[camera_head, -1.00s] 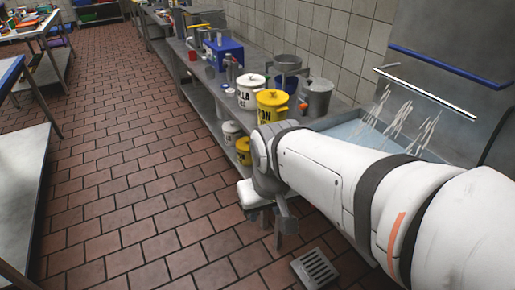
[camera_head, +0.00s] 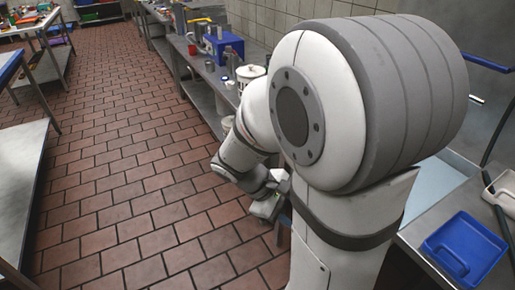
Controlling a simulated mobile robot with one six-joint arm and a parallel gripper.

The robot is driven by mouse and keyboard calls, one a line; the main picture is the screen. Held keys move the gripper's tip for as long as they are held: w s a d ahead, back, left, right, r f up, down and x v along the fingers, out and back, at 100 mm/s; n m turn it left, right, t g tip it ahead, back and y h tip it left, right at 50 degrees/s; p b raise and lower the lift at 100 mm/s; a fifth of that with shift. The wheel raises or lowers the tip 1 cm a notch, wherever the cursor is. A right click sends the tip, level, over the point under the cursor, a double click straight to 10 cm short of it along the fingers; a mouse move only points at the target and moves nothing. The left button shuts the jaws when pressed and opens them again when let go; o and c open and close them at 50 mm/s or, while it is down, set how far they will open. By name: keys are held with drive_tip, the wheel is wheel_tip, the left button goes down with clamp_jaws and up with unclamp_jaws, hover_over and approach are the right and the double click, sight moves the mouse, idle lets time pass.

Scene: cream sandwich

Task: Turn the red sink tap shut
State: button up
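No red tap shows in the head view; my arm covers much of the sink area. Part of a pale blue sink basin (camera_head: 432,186) shows to the right of my arm. My gripper (camera_head: 268,208) hangs low over the floor side of the counter, left of the sink and apart from it. It is small and partly hidden by my wrist, so its fingers cannot be made out.
A blue tray (camera_head: 466,248) lies on the metal counter at the lower right, near a white container (camera_head: 503,190) and a dark hose. A blue box (camera_head: 224,46) and a white pot (camera_head: 250,77) stand on the far counter. The tiled floor (camera_head: 140,170) at left is clear.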

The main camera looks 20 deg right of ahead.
drive_tip(key=w+d+f+n+t+h+b, duration=0.35)
drive_tip(key=w+f+n+h, duration=0.2)
drive_tip(key=f+n, duration=0.2)
drive_tip(key=w+d+f+n+t+h+b, duration=0.2)
drive_tip(key=w+d+f+n+h+b, duration=0.2)
drive_tip(key=w+f+n+h, duration=0.25)
drive_tip(key=w+d+y, duration=0.1)
drive_tip(key=d, duration=0.6)
drive_tip(key=shift+w+d+f, duration=0.15)
drive_tip(key=shift+w+f, duration=0.05)
drive_tip(key=shift+f, duration=0.25)
clamp_jaws()
